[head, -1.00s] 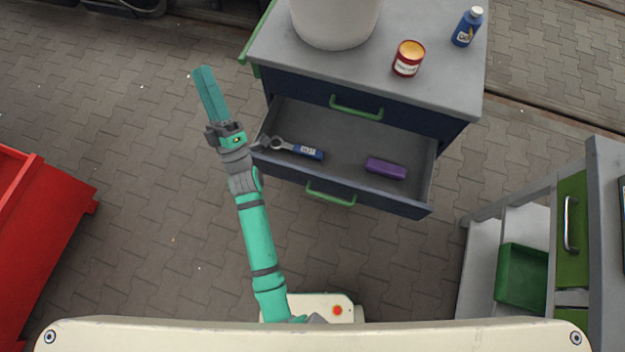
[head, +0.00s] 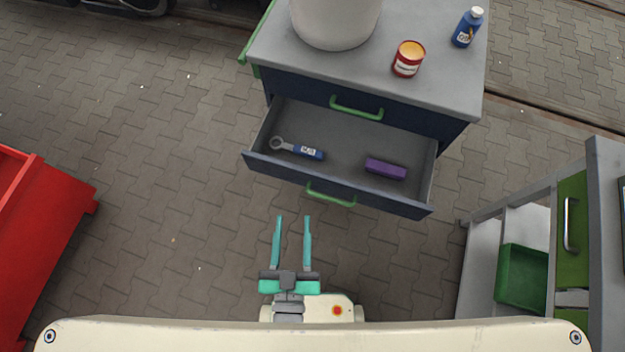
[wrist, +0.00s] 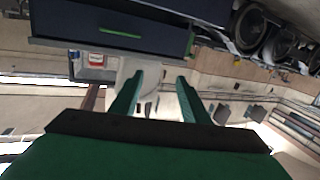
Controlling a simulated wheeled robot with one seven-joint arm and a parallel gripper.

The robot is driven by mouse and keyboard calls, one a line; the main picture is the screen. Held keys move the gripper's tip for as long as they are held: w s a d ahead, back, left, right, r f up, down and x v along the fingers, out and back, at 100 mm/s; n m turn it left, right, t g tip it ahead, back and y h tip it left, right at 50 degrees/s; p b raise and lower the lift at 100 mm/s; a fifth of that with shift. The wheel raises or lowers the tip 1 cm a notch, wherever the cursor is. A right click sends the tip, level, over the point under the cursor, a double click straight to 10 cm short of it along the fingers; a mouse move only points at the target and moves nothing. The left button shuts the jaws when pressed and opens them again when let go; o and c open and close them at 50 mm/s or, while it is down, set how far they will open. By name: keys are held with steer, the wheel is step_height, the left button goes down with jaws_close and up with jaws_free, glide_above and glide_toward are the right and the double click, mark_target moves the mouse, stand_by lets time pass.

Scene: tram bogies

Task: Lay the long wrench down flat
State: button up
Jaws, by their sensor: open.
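The long wrench (head: 300,149) lies in the open drawer, at its left side. It has a grey ring-shaped head at the left and a blue handle with a white label. It looks flat on the drawer floor. My gripper (head: 292,217) is open and empty, in front of the drawer and apart from it, its two teal fingers pointing toward the cabinet. In the wrist view my gripper (wrist: 160,75) also shows spread fingers with nothing between them. I cannot see the wrench in the wrist view.
A purple block (head: 386,168) lies in the drawer (head: 345,192), right of the wrench. On the cabinet top (head: 440,85) stand a white container (head: 335,20), a red tin (head: 408,60) and a blue bottle (head: 467,28). A red bin (head: 45,215) is at left, a shelf unit (head: 480,262) at right.

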steer(key=s+d+g, duration=0.1)
steer(key=s+d, duration=0.3)
steer(key=s, duration=0.1)
steer(key=shift+s+d+g+y, duration=0.3)
steer(key=shift+r, duration=0.1)
steer(key=shift+c, duration=1.4)
steer(key=shift+w, duration=0.15)
